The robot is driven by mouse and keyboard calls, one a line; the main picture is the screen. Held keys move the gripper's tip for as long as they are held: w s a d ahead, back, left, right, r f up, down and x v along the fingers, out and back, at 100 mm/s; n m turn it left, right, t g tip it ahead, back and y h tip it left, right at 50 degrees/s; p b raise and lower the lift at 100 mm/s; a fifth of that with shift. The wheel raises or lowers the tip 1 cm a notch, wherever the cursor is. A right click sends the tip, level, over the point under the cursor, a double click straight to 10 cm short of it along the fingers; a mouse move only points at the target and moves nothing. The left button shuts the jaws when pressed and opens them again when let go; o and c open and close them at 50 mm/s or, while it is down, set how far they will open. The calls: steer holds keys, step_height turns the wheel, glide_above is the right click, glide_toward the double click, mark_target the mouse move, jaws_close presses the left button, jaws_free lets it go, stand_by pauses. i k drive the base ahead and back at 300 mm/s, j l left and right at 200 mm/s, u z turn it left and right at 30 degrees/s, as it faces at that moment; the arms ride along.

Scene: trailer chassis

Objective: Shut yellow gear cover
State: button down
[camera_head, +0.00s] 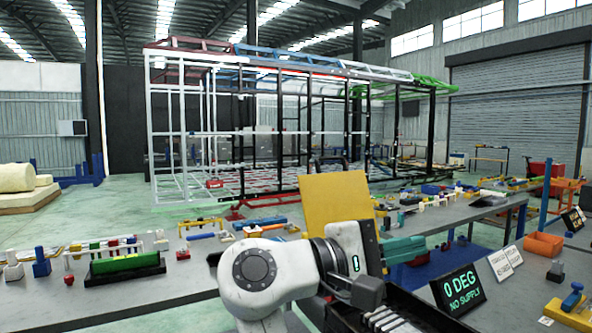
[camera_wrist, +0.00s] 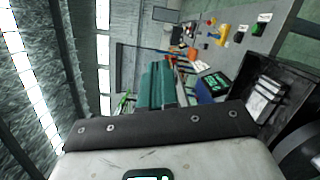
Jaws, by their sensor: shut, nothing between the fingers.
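A flat yellow panel, which appears to be the gear cover (camera_head: 335,203), stands raised and slightly tilted just behind my arm in the head view. Its lower edge and hinge are hidden by my arm. I cannot make it out in the wrist view. My gripper (camera_head: 408,248) has teal fingers pointing right, to the right of the panel and apart from it in the picture. The gripper also shows in the wrist view (camera_wrist: 155,75), with its fingers together and nothing between them.
A dark open box with pale parts (camera_wrist: 265,100) lies right of my fingers in the wrist view. A "0 DEG NO SUPPLY" sign (camera_head: 458,291) stands close to my gripper. Grey benches carry several small coloured parts. An orange bin (camera_head: 543,244) is at right.

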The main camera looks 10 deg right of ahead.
mark_target(331, 197)
steer(key=i+j, duration=0.3)
steer(key=i, duration=0.25)
steer(key=i+j, duration=0.35)
steer(key=i, duration=0.15)
steer(key=i+j, duration=0.3)
steer(key=i, duration=0.25)
